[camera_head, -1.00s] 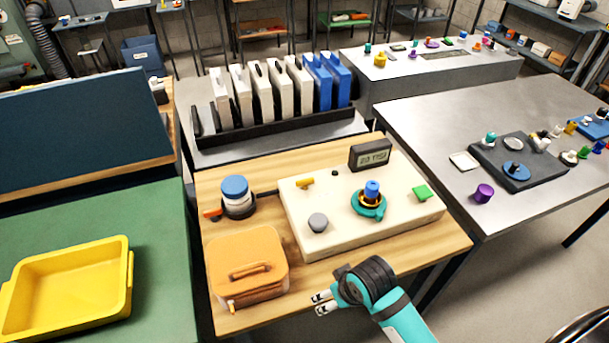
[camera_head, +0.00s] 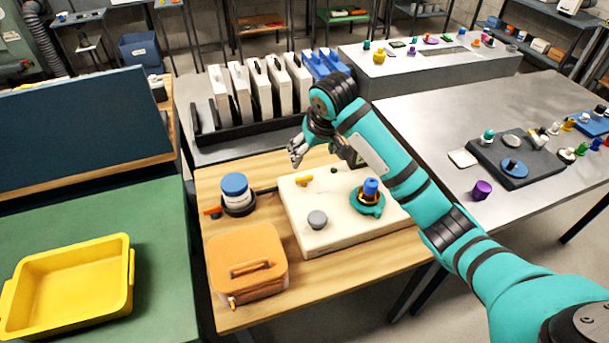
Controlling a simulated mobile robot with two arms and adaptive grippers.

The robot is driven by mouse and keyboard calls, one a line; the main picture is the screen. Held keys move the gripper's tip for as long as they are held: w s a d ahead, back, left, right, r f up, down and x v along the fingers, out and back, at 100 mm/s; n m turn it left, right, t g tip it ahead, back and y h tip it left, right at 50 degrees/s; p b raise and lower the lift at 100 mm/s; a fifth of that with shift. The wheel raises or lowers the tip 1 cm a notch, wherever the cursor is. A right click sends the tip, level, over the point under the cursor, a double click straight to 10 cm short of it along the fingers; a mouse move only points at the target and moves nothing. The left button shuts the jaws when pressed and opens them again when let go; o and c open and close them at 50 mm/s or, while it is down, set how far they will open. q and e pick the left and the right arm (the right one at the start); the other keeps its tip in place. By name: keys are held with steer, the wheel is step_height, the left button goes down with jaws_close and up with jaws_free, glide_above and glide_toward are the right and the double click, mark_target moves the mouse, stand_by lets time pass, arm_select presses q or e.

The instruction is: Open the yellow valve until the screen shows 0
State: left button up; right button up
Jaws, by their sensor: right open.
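The yellow valve (camera_head: 304,181), a small yellow handle, sits on the cream panel box (camera_head: 340,229) near its back left. My right gripper (camera_head: 296,156) is open and empty. In the picture it is just above and slightly left of the yellow valve, apparently in the air and not touching it. My right arm covers most of the dark screen (camera_head: 354,158) at the back of the panel, so its reading cannot be read. My left gripper is not in view.
The panel also carries a grey knob (camera_head: 317,220) and a teal-and-blue fitting (camera_head: 369,196). A blue-lidded jar (camera_head: 237,194) and an orange case (camera_head: 247,264) stand to the left. A rack of white and blue binders (camera_head: 255,95) stands behind.

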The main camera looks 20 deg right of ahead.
mark_target(304, 177)
steer(key=x, duration=1.1)
steer(key=p+x, duration=0.1)
steer(key=x, duration=0.4)
steer(key=shift+w+d+f, duration=0.15)
steer(key=shift+w+f, duration=0.1)
steer(key=shift+w, duration=0.3)
steer(key=shift+c, duration=0.3)
steer(key=c, duration=1.1)
